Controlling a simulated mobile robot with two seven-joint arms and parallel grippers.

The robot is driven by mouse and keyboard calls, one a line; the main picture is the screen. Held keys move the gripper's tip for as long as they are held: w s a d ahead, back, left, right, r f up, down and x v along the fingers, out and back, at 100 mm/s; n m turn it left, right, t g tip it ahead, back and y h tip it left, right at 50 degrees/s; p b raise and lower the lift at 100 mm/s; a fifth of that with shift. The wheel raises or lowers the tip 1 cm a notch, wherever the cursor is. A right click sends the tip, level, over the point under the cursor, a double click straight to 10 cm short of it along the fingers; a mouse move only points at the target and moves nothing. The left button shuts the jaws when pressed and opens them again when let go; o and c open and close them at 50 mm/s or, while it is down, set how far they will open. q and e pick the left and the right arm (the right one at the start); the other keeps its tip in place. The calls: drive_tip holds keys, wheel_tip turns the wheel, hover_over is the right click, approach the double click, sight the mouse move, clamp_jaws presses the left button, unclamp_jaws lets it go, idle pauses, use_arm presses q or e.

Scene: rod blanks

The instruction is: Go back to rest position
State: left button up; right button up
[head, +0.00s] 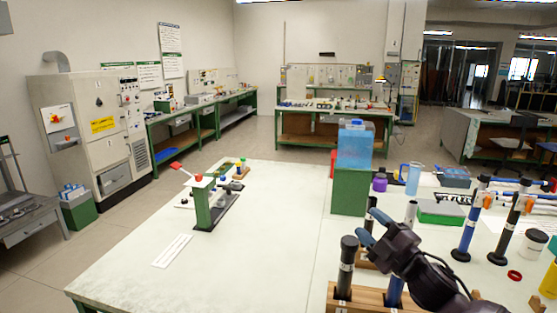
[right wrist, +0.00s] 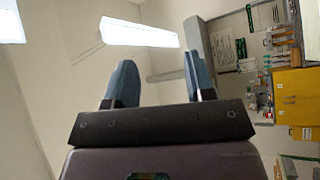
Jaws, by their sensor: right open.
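My right gripper (head: 369,228) is above the right side of the white table, with its blue fingertips apart and nothing between them. In the right wrist view the gripper (right wrist: 157,85) is open and empty, pointing toward a wall and a ceiling light. Rods with dark tops stand in a wooden rack (head: 370,300) below and beside it; a dark-topped rod (head: 346,265) is just left of the gripper. The arm hides part of the rack. My left gripper is not in view.
A green stand (head: 350,190) carries a blue clear container (head: 355,147). A green press (head: 203,203) with a red-tipped lever stands at left. Upright rods (head: 466,225), a white cup (head: 532,243) and a red ring (head: 514,275) are at right. The table's front-left is mostly clear.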

drive_tip(key=s+d+f+m+g+h, duration=0.1)
drive_tip(key=s+d+f+m+h, duration=0.1)
drive_tip(key=s+f+m+h, duration=0.3)
drive_tip(key=s+d+f+m+g, duration=0.1)
drive_tip(key=s+f+m, duration=0.1)
drive_tip(key=f+m, duration=0.35)
drive_tip(key=s+d+f+m+h, duration=0.2)
drive_tip(key=s+f+m+h, duration=0.1)
drive_tip(key=f, duration=0.5)
drive_tip(key=s+d+f+m+g+h, duration=0.1)
drive_tip(key=s+f+m+g, duration=0.1)
drive_tip(key=s+f, duration=0.5)
drive_tip(key=s+d+f+m+g+h, duration=0.1)
drive_tip(key=s+f+m+g, duration=0.1)
drive_tip(key=s+f, duration=0.6)
drive_tip(key=s+m, duration=0.1)
drive_tip(key=s, duration=0.4)
drive_tip(key=shift+d+g+h, duration=0.2)
drive_tip(key=shift+g+h, duration=0.1)
drive_tip(key=shift+h, duration=0.1)
